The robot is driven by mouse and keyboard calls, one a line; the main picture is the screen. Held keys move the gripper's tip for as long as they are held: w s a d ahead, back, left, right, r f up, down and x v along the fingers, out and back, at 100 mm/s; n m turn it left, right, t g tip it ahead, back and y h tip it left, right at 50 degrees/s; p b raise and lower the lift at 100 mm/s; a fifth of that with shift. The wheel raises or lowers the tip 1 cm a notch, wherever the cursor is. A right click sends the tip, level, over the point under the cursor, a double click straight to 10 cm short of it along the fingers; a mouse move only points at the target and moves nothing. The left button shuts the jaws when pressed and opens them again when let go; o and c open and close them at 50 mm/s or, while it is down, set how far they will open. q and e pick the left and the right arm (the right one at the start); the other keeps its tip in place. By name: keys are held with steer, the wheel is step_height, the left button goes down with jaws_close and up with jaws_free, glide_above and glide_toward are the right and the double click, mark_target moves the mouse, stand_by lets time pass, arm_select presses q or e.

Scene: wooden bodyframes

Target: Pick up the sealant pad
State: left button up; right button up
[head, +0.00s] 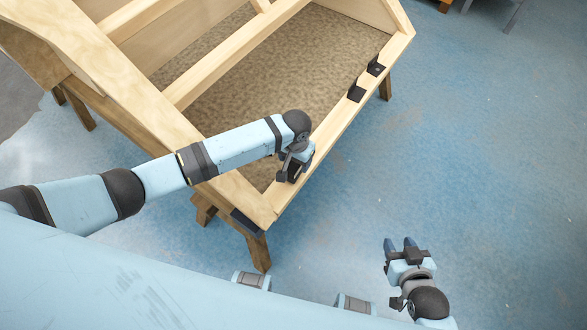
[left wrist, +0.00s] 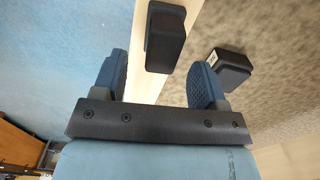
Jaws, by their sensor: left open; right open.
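My left gripper (head: 290,172) is over the near end of the frame's light wooden rail, pointing down. In the left wrist view its two blue fingers (left wrist: 160,75) are open and empty. A dark block (left wrist: 165,37) sits on the rail ahead of the gap between them. A second dark block (left wrist: 230,68) with a small white label is beside the right finger. I cannot tell which block is the sealant pad; in the head view the gripper largely hides this spot. My right gripper (head: 400,244) is open and empty above the blue floor, away from the frame.
Two black brackets (head: 356,92) (head: 375,66) stand farther along the rail (head: 335,122). A dark piece (head: 246,222) is at the frame's near corner. A brown textured panel (head: 270,75) lies inside the wooden frame, which stands on legs. The floor (head: 480,150) at right is clear.

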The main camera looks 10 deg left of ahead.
mark_target(294, 165)
arm_select(q)
steer(key=f, duration=0.4)
steer(key=shift+s+a+f, duration=0.1)
steer(key=shift+s+a, duration=0.05)
steer(key=shift+s, duration=0.1)
steer(key=c, duration=1.1)
steer(key=shift+o, duration=0.3)
step_height(294, 165, up, 20)
steer(key=shift+p, duration=0.35)
